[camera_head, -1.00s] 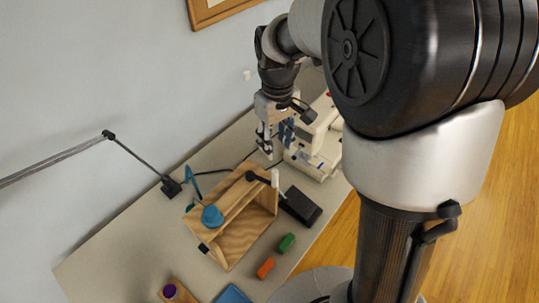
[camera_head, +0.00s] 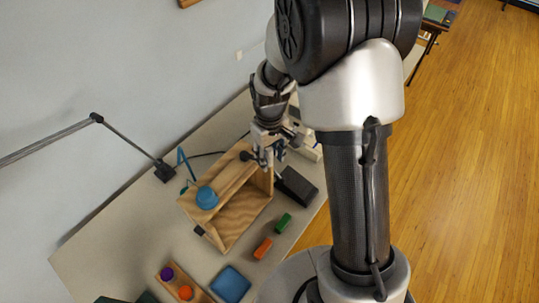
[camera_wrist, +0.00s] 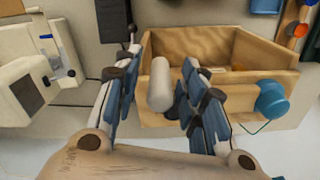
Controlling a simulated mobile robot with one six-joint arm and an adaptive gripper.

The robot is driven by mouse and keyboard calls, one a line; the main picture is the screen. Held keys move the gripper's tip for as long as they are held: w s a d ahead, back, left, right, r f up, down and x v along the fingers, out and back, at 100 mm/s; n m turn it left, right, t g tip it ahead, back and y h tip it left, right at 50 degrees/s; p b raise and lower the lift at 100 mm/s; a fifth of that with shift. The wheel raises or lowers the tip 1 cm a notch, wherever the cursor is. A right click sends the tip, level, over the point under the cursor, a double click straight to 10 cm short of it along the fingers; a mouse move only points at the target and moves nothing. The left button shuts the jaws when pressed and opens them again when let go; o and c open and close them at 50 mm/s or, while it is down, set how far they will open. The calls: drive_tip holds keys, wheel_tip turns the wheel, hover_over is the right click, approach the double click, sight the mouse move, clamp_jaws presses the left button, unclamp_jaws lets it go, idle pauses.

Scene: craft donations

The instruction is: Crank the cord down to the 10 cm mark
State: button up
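An open wooden box (camera_head: 238,222) stands on the table, with a blue rounded part (camera_head: 207,197) on its side; both also show in the wrist view, box (camera_wrist: 225,42) and blue part (camera_wrist: 271,99). A crank with a dark hub (camera_head: 245,155) and a white upright handle (camera_wrist: 159,88) is at the box's end. My gripper (camera_head: 264,158) is over this end. In the wrist view my gripper (camera_wrist: 158,95) is open, with the white handle between its blue-padded fingers and gaps visible on both sides. I cannot make out the cord's end or a 10 cm mark.
A dark block (camera_head: 296,186) lies right of the box. Green (camera_head: 283,222) and orange (camera_head: 262,248) blocks lie in front. A blue tray (camera_head: 230,284) and a wooden holder (camera_head: 200,295) are nearer. A white machine (camera_wrist: 30,65) stands beside the box. A lamp base (camera_head: 163,171) is behind.

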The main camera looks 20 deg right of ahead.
drive_tip(key=shift+c, duration=0.6)
clamp_jaws()
